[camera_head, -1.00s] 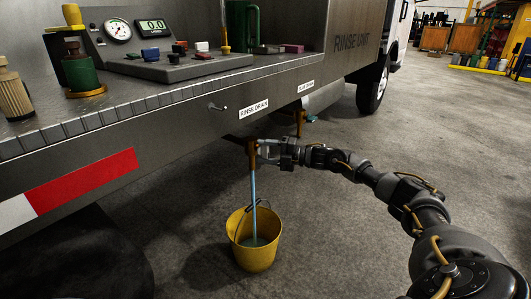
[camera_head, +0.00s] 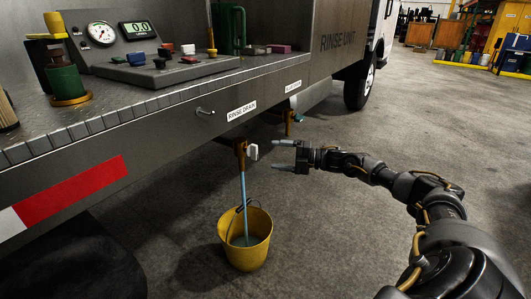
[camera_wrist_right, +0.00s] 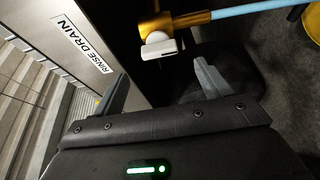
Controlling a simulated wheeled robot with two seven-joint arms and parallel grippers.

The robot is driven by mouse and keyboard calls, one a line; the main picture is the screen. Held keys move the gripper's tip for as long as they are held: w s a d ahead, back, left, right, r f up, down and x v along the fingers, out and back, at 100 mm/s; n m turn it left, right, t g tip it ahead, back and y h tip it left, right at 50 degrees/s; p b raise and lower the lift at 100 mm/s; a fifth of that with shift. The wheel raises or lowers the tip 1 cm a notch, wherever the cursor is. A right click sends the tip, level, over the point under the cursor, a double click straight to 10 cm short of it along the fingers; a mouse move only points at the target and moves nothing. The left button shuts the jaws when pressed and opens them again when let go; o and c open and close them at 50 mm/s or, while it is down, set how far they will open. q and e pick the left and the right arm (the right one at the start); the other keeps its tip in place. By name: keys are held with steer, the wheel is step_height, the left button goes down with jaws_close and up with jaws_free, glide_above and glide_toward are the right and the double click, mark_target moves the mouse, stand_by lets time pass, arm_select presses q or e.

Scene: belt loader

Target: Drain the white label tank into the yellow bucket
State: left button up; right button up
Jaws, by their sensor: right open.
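The white label reading RINSE DRAIN (camera_head: 241,111) is on the edge of the truck bed, and also shows in the right wrist view (camera_wrist_right: 82,44). Below it hangs a brass drain valve (camera_head: 239,147) with a white handle (camera_head: 252,152); the handle also shows in the right wrist view (camera_wrist_right: 162,49). My left gripper is not in view.
A second brass valve (camera_head: 288,122) hangs farther back under another white label (camera_head: 293,87). The truck bed (camera_head: 150,115) overhangs on the left, carrying gauges and controls. The concrete floor (camera_head: 400,130) to the right is open.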

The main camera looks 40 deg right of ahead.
steer(key=shift+v, duration=0.95)
